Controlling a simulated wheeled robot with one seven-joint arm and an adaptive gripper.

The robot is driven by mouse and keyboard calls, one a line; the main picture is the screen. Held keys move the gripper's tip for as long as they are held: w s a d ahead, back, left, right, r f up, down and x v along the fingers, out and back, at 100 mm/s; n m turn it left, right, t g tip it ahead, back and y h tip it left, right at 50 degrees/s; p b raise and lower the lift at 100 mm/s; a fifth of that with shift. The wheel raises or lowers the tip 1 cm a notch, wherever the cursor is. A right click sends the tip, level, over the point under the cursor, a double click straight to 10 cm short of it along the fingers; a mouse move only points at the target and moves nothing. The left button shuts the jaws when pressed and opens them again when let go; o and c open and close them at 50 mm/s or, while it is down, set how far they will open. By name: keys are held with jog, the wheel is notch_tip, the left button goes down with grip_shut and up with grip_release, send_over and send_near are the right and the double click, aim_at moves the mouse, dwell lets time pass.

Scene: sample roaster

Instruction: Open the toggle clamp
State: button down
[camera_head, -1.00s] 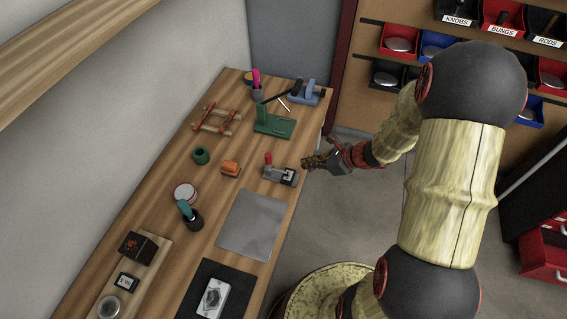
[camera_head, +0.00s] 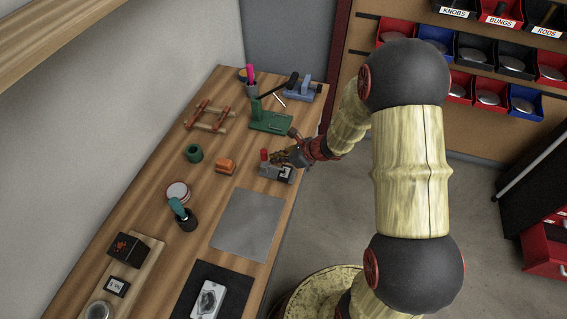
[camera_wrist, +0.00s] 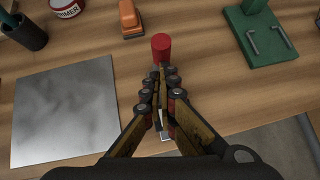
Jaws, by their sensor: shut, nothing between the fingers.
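The toggle clamp (camera_head: 283,175) sits near the right edge of the wooden bench, with a grey base and a red-tipped handle (camera_head: 264,155). In the wrist view the red handle tip (camera_wrist: 161,46) stands just beyond my fingertips. My gripper (camera_head: 281,157) is over the clamp, to the right of the handle tip in the head view. In the wrist view my gripper (camera_wrist: 160,85) has its fingers together with nothing between them. The fingers hide most of the clamp body in the wrist view. I cannot tell whether they touch the handle.
A green fixture (camera_head: 270,121) stands behind the clamp. A bare metal plate (camera_head: 247,224) lies in front. The bench edge is just right of the clamp.

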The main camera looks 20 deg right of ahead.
jog(key=shift+a+r, duration=0.1)
dwell(0.4)
jog(key=shift+w+a+r+h+p, duration=0.15)
jog(key=shift+h+p, duration=0.15)
jog(key=shift+p, duration=0.55)
